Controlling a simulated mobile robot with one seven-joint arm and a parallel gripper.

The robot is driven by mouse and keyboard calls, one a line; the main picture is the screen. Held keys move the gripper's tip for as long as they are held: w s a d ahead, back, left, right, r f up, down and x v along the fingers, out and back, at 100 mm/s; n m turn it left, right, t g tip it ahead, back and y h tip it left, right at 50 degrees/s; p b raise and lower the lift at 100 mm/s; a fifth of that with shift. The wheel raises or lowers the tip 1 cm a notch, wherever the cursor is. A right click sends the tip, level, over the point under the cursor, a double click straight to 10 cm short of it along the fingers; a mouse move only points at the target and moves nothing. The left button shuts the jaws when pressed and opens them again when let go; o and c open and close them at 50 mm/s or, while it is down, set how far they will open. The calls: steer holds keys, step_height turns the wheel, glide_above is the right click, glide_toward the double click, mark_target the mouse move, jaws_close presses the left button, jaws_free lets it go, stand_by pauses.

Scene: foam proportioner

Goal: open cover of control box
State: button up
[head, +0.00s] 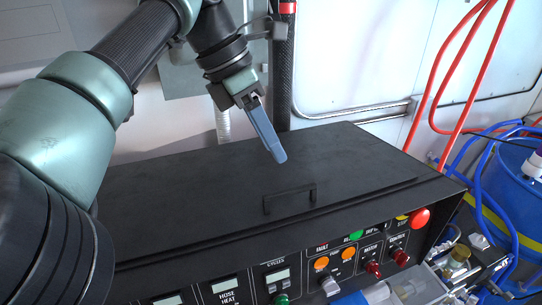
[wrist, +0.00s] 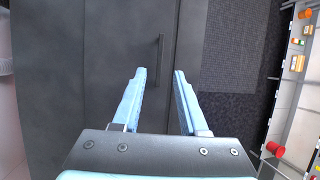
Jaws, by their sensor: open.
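The control box (head: 440,190) is black, with a flat black cover (head: 190,190) on top that lies shut. A black bar handle (head: 289,198) stands up near the cover's front edge. In the wrist view the handle (wrist: 160,58) shows as a dark bar beyond my fingertips, on the cover (wrist: 110,50). My gripper (head: 278,157) is above the cover, behind and a little left of the handle in the head view. In the wrist view my gripper (wrist: 160,72) has its two blue fingers apart with nothing between them. It appears clear of the handle.
The front panel (head: 300,275) carries knobs, lights, displays and a red button (head: 419,218). Red hoses (head: 430,100) and a blue drum (head: 515,190) are at the right. A dark post (head: 284,70) and a pale wall stand behind the box.

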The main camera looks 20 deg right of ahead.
mark_target(296, 188)
steer(key=p+x, duration=0.2)
steer(key=x, duration=0.6)
steer(key=shift+d+f+p, duration=0.15)
steer(key=shift+p, duration=0.15)
jaws_close()
stand_by(1.0)
